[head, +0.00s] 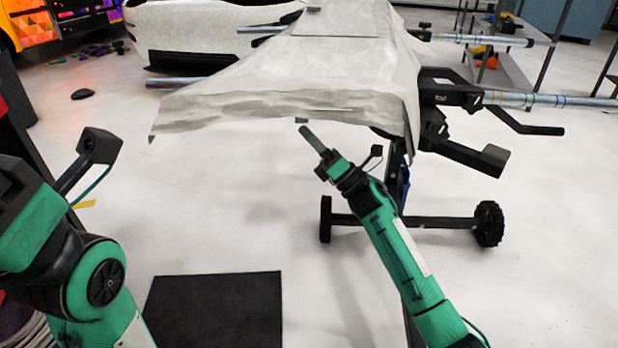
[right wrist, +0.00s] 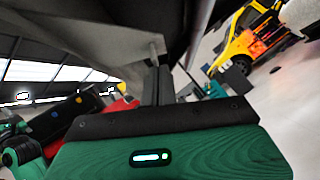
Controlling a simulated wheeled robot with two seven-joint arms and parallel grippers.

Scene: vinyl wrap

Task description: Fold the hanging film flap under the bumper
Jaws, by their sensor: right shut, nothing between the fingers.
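The bumper lies across a wheeled stand and is covered in pale film (head: 330,60) in the head view. The film's hanging flap (head: 270,108) runs along the near edge, with a loose corner drooping at the left. My right gripper (head: 305,133) is shut and empty, just below the flap's lower edge. In the right wrist view its fingers (right wrist: 156,80) point up beneath a grey overhanging surface (right wrist: 90,30); I cannot tell whether they touch it. My left arm shows at the left of the head view, but its gripper fingers are out of view.
The black stand (head: 410,221) with wheels is beside my right forearm. Its padded arms (head: 465,155) and a metal bar (head: 550,102) stick out to the right. Another white-wrapped part (head: 190,30) is behind at left. A black mat (head: 215,310) lies on open floor.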

